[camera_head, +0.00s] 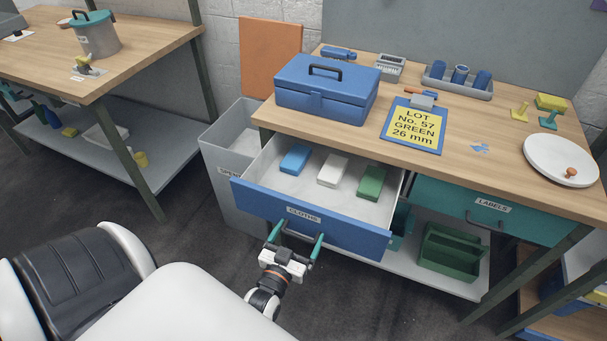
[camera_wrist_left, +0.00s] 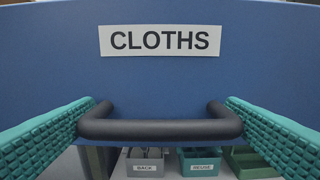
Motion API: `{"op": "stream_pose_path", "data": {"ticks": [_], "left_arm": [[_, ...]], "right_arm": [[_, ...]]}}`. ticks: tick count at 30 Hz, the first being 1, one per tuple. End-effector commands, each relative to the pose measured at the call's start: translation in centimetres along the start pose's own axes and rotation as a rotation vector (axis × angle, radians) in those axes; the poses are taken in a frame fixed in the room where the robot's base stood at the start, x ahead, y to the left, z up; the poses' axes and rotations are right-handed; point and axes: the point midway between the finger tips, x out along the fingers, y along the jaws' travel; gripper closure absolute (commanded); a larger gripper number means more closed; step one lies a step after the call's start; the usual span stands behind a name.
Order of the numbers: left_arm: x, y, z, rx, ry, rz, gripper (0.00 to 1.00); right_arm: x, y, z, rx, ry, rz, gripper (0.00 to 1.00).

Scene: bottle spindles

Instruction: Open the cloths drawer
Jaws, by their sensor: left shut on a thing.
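The cloths drawer (camera_head: 270,215) has a blue front with a white CLOTHS label (camera_head: 303,214) and stands pulled out from the bench. Inside it lie a blue cloth (camera_head: 295,159), a white cloth (camera_head: 333,170) and a green cloth (camera_head: 371,183). My left gripper (camera_head: 296,240) is at the drawer front, below the label. In the left wrist view its green ridged fingers are at the two ends of the dark bar handle (camera_wrist_left: 160,129), and it is shut on that handle. My right gripper is in neither view.
A closed teal LABELS drawer (camera_head: 450,200) is to the right. A blue toolbox (camera_head: 327,90) and a yellow lot sign (camera_head: 414,124) stand on the bench top (camera_head: 490,143). A grey bin (camera_head: 225,150) is left of the drawer. Green crates (camera_head: 449,262) sit on the lower shelf.

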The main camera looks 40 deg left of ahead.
Motion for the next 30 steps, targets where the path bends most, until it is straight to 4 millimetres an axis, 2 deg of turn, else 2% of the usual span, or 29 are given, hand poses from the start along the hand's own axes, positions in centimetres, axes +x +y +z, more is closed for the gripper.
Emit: {"op": "stream_pose_path", "data": {"ticks": [3, 6, 12, 22, 23, 24, 30], "left_arm": [[-1.6, 0.0, 0.1, -0.001, 0.001, 0.000, 0.48], [-2.4, 0.0, 0.1, -0.001, -0.001, 0.000, 0.48], [-3.0, 0.0, 0.0, -0.001, -0.002, 0.000, 0.48], [-3.1, 0.0, 0.0, -0.001, -0.002, 0.000, 0.48], [-3.1, 0.0, 0.0, -0.001, -0.002, 0.000, 0.03], [-3.1, 0.0, 0.0, -0.001, -0.002, 0.000, 0.00], [-3.1, 0.0, 0.0, -0.001, -0.001, 0.000, 0.00]], "right_arm": [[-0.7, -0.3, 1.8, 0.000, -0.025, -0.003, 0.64], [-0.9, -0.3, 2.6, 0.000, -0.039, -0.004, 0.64], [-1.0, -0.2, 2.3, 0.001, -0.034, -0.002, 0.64], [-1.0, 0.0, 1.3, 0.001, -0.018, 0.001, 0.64], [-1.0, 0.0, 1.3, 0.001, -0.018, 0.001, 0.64], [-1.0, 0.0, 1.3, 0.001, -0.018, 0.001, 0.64], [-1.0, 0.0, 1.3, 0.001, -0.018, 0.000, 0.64]]}}
